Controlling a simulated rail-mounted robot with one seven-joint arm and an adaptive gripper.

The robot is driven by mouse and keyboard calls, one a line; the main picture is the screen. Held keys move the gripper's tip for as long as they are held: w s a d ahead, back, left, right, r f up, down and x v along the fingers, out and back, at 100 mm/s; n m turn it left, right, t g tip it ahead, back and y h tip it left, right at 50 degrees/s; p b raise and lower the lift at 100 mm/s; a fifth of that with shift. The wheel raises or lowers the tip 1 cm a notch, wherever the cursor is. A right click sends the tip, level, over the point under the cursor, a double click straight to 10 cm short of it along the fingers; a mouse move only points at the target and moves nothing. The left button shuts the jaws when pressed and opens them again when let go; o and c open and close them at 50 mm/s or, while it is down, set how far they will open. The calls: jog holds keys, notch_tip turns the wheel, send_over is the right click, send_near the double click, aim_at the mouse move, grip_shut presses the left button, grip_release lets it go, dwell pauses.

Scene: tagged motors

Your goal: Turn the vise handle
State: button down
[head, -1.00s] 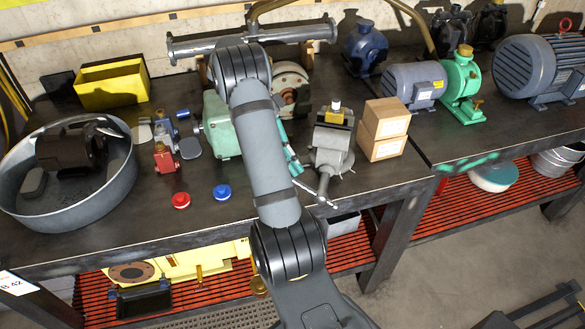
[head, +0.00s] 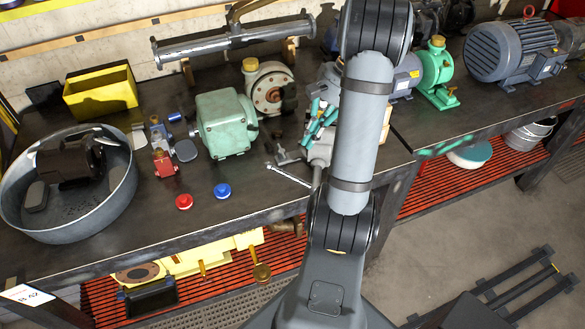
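The grey vise (head: 320,150) stands near the front edge of the workbench in the head view, mostly hidden behind my arm and gripper. Its thin bright handle bar (head: 290,176) shows to the left of my arm, slanting down to the right near the bench edge. My gripper (head: 315,122), with teal parts, is partly hidden by my forearm. It overlaps the vise's upper part in the picture, above the handle. I cannot tell whether it touches the vise or whether its fingers are apart.
A green motor housing (head: 222,128) stands left of the vise. Red (head: 184,201) and blue (head: 222,190) buttons sit near the front edge. A round metal pan (head: 110,190) is at the left. Cardboard boxes are almost hidden behind my arm. Several motors stand at the right.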

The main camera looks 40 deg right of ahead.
jog(key=p+x, duration=0.1)
jog(key=x, duration=1)
jog(key=shift+a+f, duration=0.1)
